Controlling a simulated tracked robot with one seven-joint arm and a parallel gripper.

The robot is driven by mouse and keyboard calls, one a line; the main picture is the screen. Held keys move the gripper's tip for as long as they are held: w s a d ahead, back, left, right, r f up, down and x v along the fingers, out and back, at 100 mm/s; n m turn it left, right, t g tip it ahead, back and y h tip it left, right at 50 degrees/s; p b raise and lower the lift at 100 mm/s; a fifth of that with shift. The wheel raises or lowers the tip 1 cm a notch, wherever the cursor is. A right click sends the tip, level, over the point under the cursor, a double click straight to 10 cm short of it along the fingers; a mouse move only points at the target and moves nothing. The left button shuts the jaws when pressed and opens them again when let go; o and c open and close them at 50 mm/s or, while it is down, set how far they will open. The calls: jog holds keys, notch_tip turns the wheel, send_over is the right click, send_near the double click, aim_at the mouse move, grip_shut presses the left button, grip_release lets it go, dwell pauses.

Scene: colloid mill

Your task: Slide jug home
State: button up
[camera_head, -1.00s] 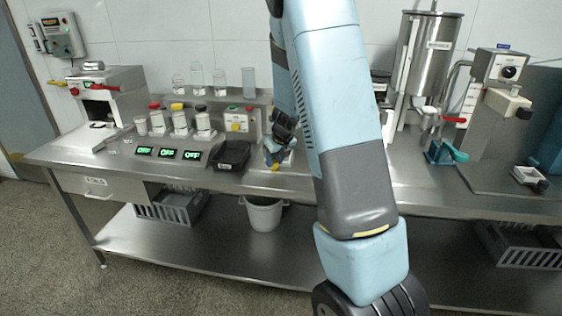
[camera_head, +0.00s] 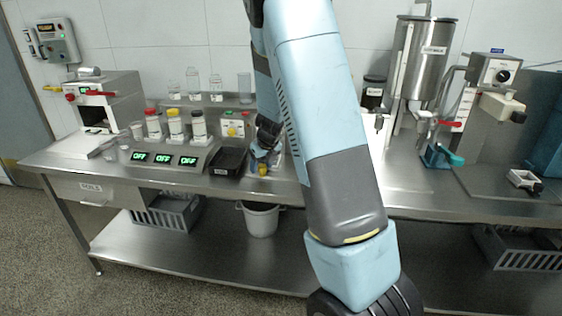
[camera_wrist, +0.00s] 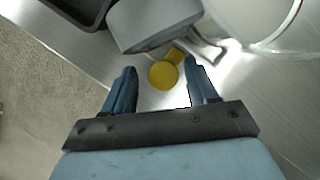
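My gripper (camera_wrist: 160,68) is open, with its two blue fingers apart on either side of a round yellow disc (camera_wrist: 163,75). The disc lies just past the fingertips; I cannot tell whether they touch it. In the head view my gripper (camera_head: 263,150) is low over the bench front, partly behind my arm, with a small yellow spot (camera_head: 263,169) beneath it. A clear vessel with a round rim (camera_wrist: 292,28) stands at the upper right of the wrist view; it may be the jug, but I cannot tell for sure. No jug is clear in the head view.
A grey block (camera_wrist: 150,22) with a metal piece (camera_wrist: 205,48) lies just beyond the fingers. A black tray (camera_head: 228,160) sits left of my gripper. The steel mill hopper (camera_head: 430,60) and a blue clamp-like item (camera_head: 437,156) stand right of my arm. The bench front edge is close.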

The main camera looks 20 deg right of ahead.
jog(key=shift+v, duration=6.8)
jog(key=shift+a, duration=0.15)
jog(key=s+a+r+n, duration=0.2)
jog(key=s+r+n, duration=0.2)
jog(key=s+n, duration=0.6)
jog(key=s+a+r+n, duration=0.2)
jog(key=s+r+n, duration=0.2)
jog(key=s+n, duration=0.7)
jog(key=s+a+r+n+t+h, duration=0.1)
jog(key=s+r+n, duration=0.4)
jog(key=s+n, duration=0.5)
jog(key=shift+s+a+n, duration=0.15)
jog(key=shift+a+n, duration=0.1)
jog(key=shift+n, duration=0.4)
jog(key=shift+s+a+n, duration=0.1)
jog(key=shift+a+n, duration=0.15)
jog(key=shift+n, duration=0.4)
